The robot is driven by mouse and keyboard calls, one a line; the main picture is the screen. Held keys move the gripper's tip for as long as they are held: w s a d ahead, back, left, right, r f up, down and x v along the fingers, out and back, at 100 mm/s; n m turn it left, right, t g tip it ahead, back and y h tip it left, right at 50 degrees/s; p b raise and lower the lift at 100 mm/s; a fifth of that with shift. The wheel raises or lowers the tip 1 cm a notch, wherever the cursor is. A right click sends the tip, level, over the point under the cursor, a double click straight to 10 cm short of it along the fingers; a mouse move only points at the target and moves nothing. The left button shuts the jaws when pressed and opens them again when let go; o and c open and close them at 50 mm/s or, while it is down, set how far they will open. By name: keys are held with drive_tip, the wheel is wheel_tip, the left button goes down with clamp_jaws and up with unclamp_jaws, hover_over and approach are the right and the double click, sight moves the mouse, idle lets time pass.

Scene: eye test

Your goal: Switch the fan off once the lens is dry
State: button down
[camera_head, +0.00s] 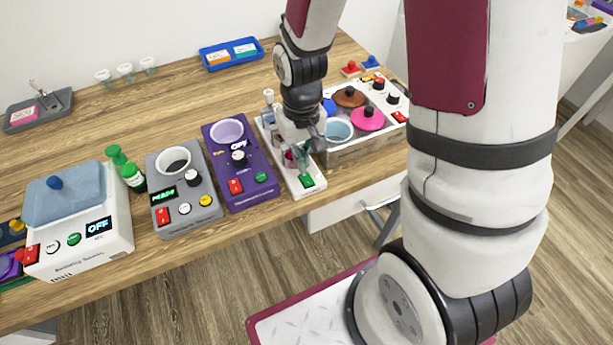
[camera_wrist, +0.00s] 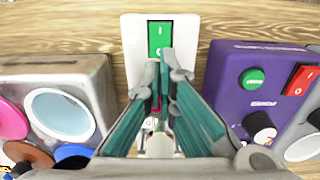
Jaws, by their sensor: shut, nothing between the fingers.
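A narrow white device (camera_head: 310,190) with a green rocker switch (camera_head: 307,181) stands at the table's front edge; I take it to be the fan. In the wrist view its switch (camera_wrist: 160,38) shows "I" at the far end and a partly covered "O" at the near end. Which side is pressed I cannot tell. My gripper (camera_head: 304,165) is shut and empty, teal fingers over the device. In the wrist view the fingertips (camera_wrist: 164,68) overlap the switch's near end; contact is unclear. A small pinkish part (camera_head: 289,156) shows beside the fingers. I cannot make out the lens or its dryness.
A purple machine (camera_head: 254,194) stands close on the left, then a grey one (camera_head: 183,215) and a white-and-blue one reading "OFF" (camera_head: 110,250). A metal bath unit (camera_head: 362,150) with round lids stands close on the right. Free wood lies behind the machines.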

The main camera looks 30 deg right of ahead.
drive_tip(key=shift+f+b, duration=0.6)
drive_tip(key=shift+f, duration=0.5)
idle(0.7)
drive_tip(key=shift+r+p, duration=2.25)
drive_tip(key=shift+r, duration=1.25)
drive_tip(key=s+r+t, duration=0.1)
drive_tip(key=s+r, duration=0.1)
drive_tip(key=r, duration=0.6)
drive_tip(key=s+r+t, duration=0.2)
drive_tip(key=s+r, duration=0.1)
drive_tip(key=r, duration=0.6)
drive_tip(key=s+r+t, duration=0.2)
drive_tip(key=s+r, duration=0.6)
drive_tip(key=s, duration=0.2)
drive_tip(key=shift+s+r+t, duration=0.25)
drive_tip(key=shift+r+t, duration=0.05)
drive_tip(key=shift+r, duration=0.1)
